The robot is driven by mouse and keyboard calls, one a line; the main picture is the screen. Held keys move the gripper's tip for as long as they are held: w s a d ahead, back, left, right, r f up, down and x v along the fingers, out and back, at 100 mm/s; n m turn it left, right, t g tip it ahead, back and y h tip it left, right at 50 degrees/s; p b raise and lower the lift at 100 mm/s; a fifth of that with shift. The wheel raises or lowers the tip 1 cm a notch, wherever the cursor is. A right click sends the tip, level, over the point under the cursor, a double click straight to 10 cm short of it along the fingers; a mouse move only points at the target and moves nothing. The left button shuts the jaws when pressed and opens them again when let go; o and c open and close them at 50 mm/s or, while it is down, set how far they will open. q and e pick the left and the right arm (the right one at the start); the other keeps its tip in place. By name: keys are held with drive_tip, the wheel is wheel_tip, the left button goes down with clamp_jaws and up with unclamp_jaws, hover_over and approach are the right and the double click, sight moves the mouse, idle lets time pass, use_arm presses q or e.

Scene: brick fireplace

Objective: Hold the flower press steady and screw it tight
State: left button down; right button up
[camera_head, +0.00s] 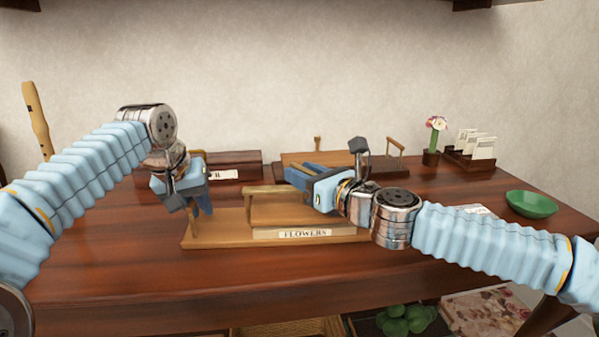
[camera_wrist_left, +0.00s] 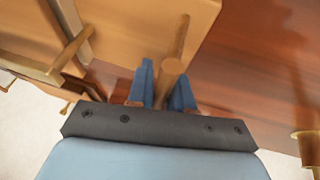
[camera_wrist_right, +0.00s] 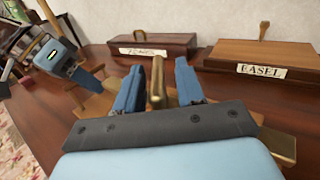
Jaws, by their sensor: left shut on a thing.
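The wooden flower press (camera_head: 265,240), with a FLOWERS label, stands near the table's front edge. My left gripper (camera_head: 202,205) is at its left end. In the left wrist view its blue fingers (camera_wrist_left: 161,92) are shut on an upright wooden post (camera_wrist_left: 172,72), which seems to belong to the press. My right gripper (camera_head: 300,178) comes in over the press from the right. In the right wrist view its fingers (camera_wrist_right: 158,88) stand apart on either side of a brass-coloured bar (camera_wrist_right: 156,80), with gaps showing. The right arm hides the right part of the press.
Behind are a dark labelled box (camera_wrist_right: 160,46) and a wooden EASEL box (camera_wrist_right: 265,54). A small flower vase (camera_head: 431,158), a card rack (camera_head: 470,160) and a green bowl (camera_head: 531,204) stand at the right. The table's front left (camera_head: 110,255) is clear.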

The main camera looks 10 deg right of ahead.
drive_tip(key=shift+w+a, duration=0.4)
drive_tip(key=shift+w, duration=0.2)
clamp_jaws()
drive_tip(key=shift+m+h, duration=0.3)
drive_tip(key=shift+h, duration=0.1)
drive_tip(key=m+t+h, duration=0.2)
drive_tip(key=m+h, duration=0.1)
drive_tip(key=h, duration=0.2)
drive_tip(key=m+h, duration=0.3)
drive_tip(key=h, duration=0.1)
drive_tip(key=shift+d+t, duration=0.15)
drive_tip(key=shift+t, duration=0.15)
drive_tip(key=m+g+h, duration=0.1)
drive_tip(key=m+h, duration=0.1)
drive_tip(key=h, duration=0.1)
drive_tip(key=m+g+h, duration=0.1)
drive_tip(key=m+h, duration=0.1)
drive_tip(key=h, duration=0.1)
drive_tip(key=d+m+h, duration=0.1)
drive_tip(key=m+h, duration=0.1)
drive_tip(key=h, duration=0.1)
drive_tip(key=shift+g, duration=0.4)
